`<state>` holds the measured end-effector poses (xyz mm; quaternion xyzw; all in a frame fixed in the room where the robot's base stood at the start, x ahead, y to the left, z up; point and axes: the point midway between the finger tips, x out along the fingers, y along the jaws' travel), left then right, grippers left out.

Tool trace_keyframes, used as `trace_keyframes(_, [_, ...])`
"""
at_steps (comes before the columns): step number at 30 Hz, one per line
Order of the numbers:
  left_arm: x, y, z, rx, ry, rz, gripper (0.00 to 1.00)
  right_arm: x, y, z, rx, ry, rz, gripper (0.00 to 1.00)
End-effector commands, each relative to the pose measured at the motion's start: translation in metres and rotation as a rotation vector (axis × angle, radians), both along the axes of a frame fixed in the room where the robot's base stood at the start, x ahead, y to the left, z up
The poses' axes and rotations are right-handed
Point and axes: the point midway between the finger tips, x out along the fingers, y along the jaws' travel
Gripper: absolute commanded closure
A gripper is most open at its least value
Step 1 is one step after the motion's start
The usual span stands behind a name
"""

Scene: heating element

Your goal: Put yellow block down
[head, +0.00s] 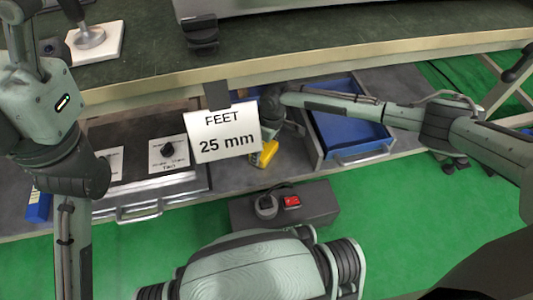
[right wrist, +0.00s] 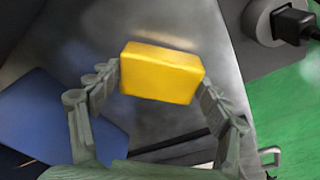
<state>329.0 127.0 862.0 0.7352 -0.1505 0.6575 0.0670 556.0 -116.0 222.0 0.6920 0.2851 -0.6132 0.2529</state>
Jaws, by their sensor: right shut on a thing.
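The yellow block (head: 265,154) shows in the head view below and beside the hanging "FEET 25 mm" sign, over the grey lower shelf. My right gripper (head: 272,135) reaches in from the right and is shut on it; the sign and arm partly hide the fingers. In the right wrist view, the yellow block (right wrist: 162,75) sits between the fingertips of my right gripper (right wrist: 162,85), with grey metal surface behind it. I cannot tell whether the block touches the shelf. My left arm stands at the left, but its gripper fingers are not in view.
A drawer with a blue inside (head: 350,130) is right of the block. A panel with knobs (head: 168,178) is on the left. The sign (head: 224,133) hangs from the upper bench edge. A dark box with a red switch (head: 318,205) stands in front, over green floor.

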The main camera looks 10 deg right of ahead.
Motion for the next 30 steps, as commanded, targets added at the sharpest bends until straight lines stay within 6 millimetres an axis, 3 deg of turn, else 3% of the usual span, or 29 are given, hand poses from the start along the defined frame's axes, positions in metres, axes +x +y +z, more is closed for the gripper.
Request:
trace_keyframes(14, [0.0007,-0.0016,0.0019,0.014,-0.015,0.002,0.35,0.0008,0.0015,-0.0064,0.001,0.001,0.000,0.46])
trace_keyframes(15, [0.0007,-0.0016,0.0020,0.014,-0.015,0.002,0.35,0.0007,0.0013,-0.0067,0.000,0.000,0.001,0.21])
trace_keyframes(19, [0.0008,-0.0015,0.0019,0.015,-0.015,0.002,0.35,0.0008,0.0012,-0.0064,0.000,0.000,0.001,0.04])
trace_keyframes(30, [0.0010,-0.0016,0.0022,0.015,-0.015,0.002,0.35,0.0013,0.0010,-0.0046,0.001,-0.001,0.001,0.02])
